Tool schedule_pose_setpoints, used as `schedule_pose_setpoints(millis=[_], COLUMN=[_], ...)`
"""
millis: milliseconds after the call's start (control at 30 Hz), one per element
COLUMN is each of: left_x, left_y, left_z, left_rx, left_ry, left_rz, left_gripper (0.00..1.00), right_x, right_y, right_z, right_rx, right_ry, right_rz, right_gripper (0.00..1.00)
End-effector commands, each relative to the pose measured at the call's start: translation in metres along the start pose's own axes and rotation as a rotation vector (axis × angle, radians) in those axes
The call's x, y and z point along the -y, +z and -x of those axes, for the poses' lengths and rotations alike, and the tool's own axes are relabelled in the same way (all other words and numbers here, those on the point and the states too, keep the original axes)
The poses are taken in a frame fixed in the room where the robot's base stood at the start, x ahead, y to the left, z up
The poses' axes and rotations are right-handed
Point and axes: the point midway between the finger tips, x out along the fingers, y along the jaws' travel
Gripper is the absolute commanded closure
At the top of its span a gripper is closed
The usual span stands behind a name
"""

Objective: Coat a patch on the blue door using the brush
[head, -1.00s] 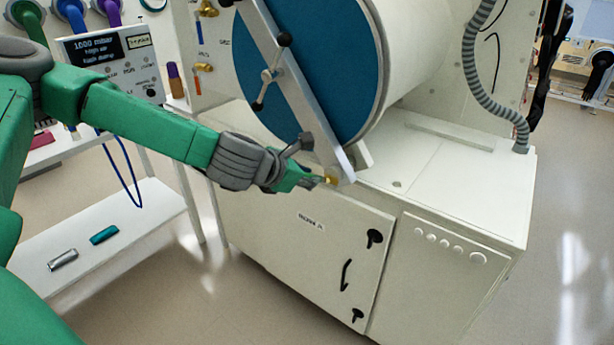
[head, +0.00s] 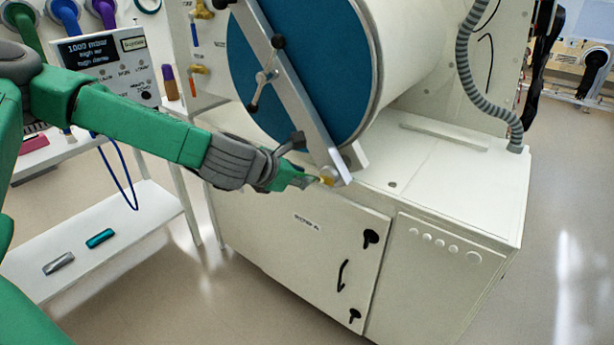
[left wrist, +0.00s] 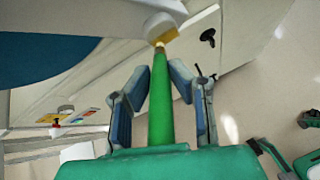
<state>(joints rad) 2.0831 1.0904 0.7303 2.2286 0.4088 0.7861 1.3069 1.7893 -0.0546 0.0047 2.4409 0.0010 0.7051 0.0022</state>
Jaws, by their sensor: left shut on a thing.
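The blue round door (head: 310,70) faces left on the white drum, with a grey metal bar (head: 300,95) running diagonally across it. It also shows at the left of the left wrist view (left wrist: 40,58). My left gripper (head: 292,177) is shut on the brush, whose green handle (left wrist: 160,105) sticks out between the fingers. The brush's pale yellow tip (head: 327,181) is at the lower end of the bar, beside the door's lower right edge. I cannot tell whether it touches.
A white cabinet (head: 290,245) with black handles stands below the drum. A grey ribbed hose (head: 470,85) hangs at the right. At the left, a white shelf (head: 130,225) holds a teal piece (head: 100,238) and a grey piece (head: 58,263). A display panel (head: 105,65) stands above.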

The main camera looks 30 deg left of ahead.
Motion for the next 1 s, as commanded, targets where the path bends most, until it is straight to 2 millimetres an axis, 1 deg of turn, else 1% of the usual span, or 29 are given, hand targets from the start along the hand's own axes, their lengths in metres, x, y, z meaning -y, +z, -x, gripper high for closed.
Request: schedule_pose_setpoints(millis=[600,767,1000], left_x=[0.027,0.020,0.001], left_y=[0.008,0.007,0.001], left_z=[0.000,0.001,0.001], left_rx=[0.001,0.000,0.001], left_ry=[0.000,0.002,0.003], left_rz=[-0.002,0.002,0.001], left_gripper=[1.00,1.00,1.00], right_x=[0.000,0.000,0.000], right_y=[0.001,0.001,0.000], right_z=[-0.012,-0.009,-0.002], right_rx=[0.000,0.000,0.000], right_ry=[0.000,0.000,0.000], right_rz=[0.000,0.000,0.000], right_gripper=[0.60,0.60,0.60])
